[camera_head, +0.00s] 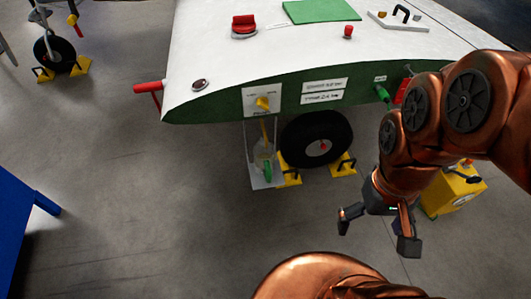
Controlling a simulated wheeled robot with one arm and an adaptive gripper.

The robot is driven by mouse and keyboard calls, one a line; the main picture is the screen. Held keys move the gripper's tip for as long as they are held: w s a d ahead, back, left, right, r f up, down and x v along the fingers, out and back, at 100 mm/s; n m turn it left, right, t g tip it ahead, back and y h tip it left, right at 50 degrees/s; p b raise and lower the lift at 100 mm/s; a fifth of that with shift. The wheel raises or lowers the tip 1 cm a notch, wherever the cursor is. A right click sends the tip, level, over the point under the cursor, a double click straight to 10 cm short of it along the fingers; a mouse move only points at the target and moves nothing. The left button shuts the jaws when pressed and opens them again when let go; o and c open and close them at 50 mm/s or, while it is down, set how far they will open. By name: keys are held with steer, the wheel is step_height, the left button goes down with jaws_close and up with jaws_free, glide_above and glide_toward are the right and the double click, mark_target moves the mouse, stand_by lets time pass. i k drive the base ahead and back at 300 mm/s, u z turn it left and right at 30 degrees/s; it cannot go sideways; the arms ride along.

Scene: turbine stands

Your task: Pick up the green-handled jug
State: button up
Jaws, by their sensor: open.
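The jug (259,160) looks clear, with a green handle (268,172). It sits low under the green edge of the white-topped wing-shaped body, below a yellow valve handle (263,103), and appears to rest on a pale stand or plate (253,178). Its outline is small and hard to make out. My gripper (376,233) is open and empty, pointing down over the grey floor. It is to the right of the jug and lower in the picture, well apart from it.
A black wheel (317,139) between yellow chocks (290,178) stands just right of the jug. A yellow box (453,193) is behind my arm at the right. A red bar (148,87) sticks out at the left. A blue object (25,225) is at the left edge. The floor between is clear.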

mark_target(264, 158)
steer(key=u, duration=2.75)
steer(key=k, duration=0.45)
steer(key=z, duration=0.95)
